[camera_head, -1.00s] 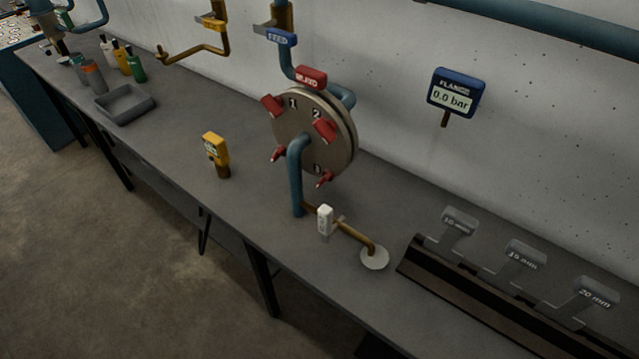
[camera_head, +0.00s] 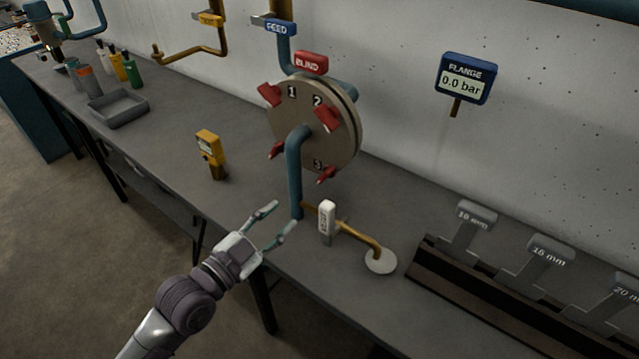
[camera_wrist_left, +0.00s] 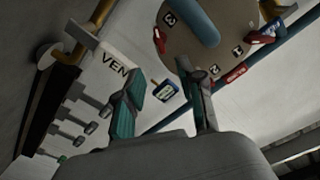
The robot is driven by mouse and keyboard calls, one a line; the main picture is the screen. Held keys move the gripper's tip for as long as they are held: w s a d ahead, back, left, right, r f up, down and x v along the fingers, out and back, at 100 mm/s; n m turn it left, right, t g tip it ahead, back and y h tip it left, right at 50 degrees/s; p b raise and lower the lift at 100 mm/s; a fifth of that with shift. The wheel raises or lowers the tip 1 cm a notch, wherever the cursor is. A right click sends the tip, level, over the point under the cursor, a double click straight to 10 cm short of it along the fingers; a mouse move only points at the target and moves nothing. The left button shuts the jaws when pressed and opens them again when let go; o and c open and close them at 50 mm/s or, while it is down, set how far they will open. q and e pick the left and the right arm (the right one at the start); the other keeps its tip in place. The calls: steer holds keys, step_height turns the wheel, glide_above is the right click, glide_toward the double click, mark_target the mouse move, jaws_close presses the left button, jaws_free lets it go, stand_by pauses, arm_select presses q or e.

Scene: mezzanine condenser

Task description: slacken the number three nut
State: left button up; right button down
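The round brown flange (camera_head: 345,135) carries red nuts beside numbers. The number three nut (camera_head: 326,174) is small and red, at the flange's lower right beside the "3". It seems to show in the wrist view as a red piece (camera_wrist_left: 159,40) at the flange's edge. My left gripper (camera_head: 279,219) is open and empty, below and left of the flange, apart from the nut. In the wrist view its fingers (camera_wrist_left: 165,82) are spread, with one overlapping the flange's edge in the picture. My right gripper is not in view.
A blue pipe (camera_head: 294,185) rises before the flange. A white vent handle (camera_head: 326,222) on a brass pipe stands near my left gripper. A yellow device (camera_head: 209,148) stands left on the bench. The rack (camera_head: 455,277) with sized tools is right. A flange display (camera_head: 467,78) reads 0.0 bar.

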mark_target(322, 178)
arm_select(q)
steer(key=p+x, duration=0.1)
steer(key=x, duration=1.2)
steer(key=shift+w+d+p, duration=0.25)
steer(key=shift+p, duration=0.15)
jaws_close()
